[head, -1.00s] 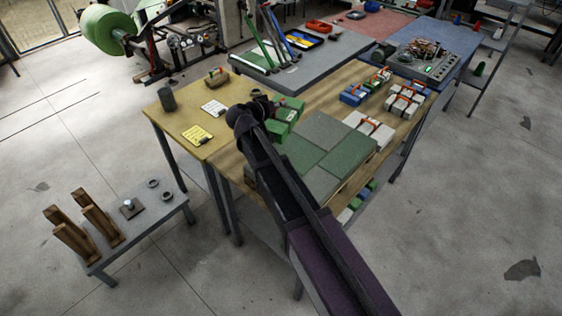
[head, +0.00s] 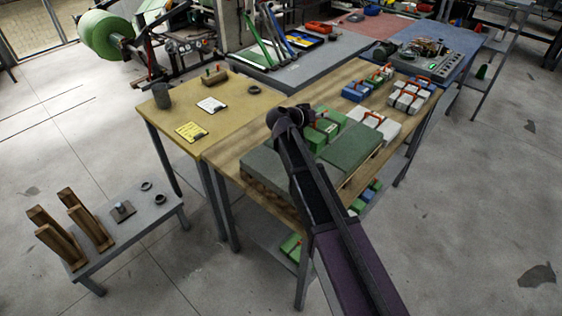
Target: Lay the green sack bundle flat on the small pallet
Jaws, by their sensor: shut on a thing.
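My gripper (head: 288,117) is a dark shape at the far end of my arm, above the wooden table. It is shut on a green sack bundle (head: 320,130), which shows just right of it. My arm hides the fingers and part of the bundle. Other green shapes lie close by, so its outline is unclear. A low pallet (head: 262,183) with wooden edges and a grey-green covering is in front of the gripper, partly behind my arm. Grey-green covering (head: 352,148) also shows right of the arm. I cannot tell the bundle's height above the surface.
White bundles (head: 378,124) with red straps stand right of the green one. Blue bundles (head: 356,92) and more white ones stand farther back. The yellow table (head: 165,118) holds a dark cup and cards. A low bench (head: 150,206) with wooden uprights stands left.

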